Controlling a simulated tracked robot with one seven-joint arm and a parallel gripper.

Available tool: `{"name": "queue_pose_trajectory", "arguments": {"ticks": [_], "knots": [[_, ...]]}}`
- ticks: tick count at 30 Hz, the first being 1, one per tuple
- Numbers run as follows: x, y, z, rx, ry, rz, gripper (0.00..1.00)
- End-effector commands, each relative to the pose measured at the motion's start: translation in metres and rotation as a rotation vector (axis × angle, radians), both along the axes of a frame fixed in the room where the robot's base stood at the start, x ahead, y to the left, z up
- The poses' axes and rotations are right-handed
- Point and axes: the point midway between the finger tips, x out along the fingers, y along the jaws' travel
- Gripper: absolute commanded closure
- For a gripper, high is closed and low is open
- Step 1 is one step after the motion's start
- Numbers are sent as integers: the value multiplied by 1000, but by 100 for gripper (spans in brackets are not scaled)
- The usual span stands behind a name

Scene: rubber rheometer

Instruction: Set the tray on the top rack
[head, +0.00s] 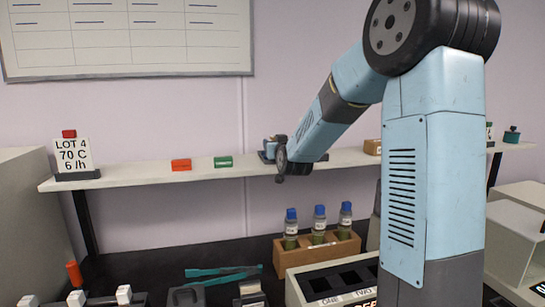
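The white shelf (130,181) runs along the wall. No other rack can be made out for sure. A pale block with dark square wells (297,290), with labels including "ONE" and "TWO", stands on the dark bench at the lower middle. It is partly behind my arm and cut off by the lower edge. I cannot tell whether it is the tray. My gripper (281,165) is at the end of my light blue arm, in front of the shelf's middle. Its fingers are too small and dark to read, and nothing is clearly held in it.
On the shelf are a "LOT 4 70 C 6/h" sign (72,156), a red block (181,165) and a green block (223,162). A brown wooden holder (291,261) with blue-capped bottles and teal tongs (222,272) are on the bench. Pale boxes stand at both sides.

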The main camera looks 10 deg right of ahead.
Motion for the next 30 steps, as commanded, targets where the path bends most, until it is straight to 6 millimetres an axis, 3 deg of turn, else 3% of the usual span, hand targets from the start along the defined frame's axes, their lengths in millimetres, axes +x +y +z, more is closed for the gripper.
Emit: {"name": "queue_pose_trajectory", "arguments": {"ticks": [9,26,30], "knots": [[4,0,0,-1,0,0,45],[4,0,0,-1,0,0,98],[4,0,0,-1,-1,0,100]]}}
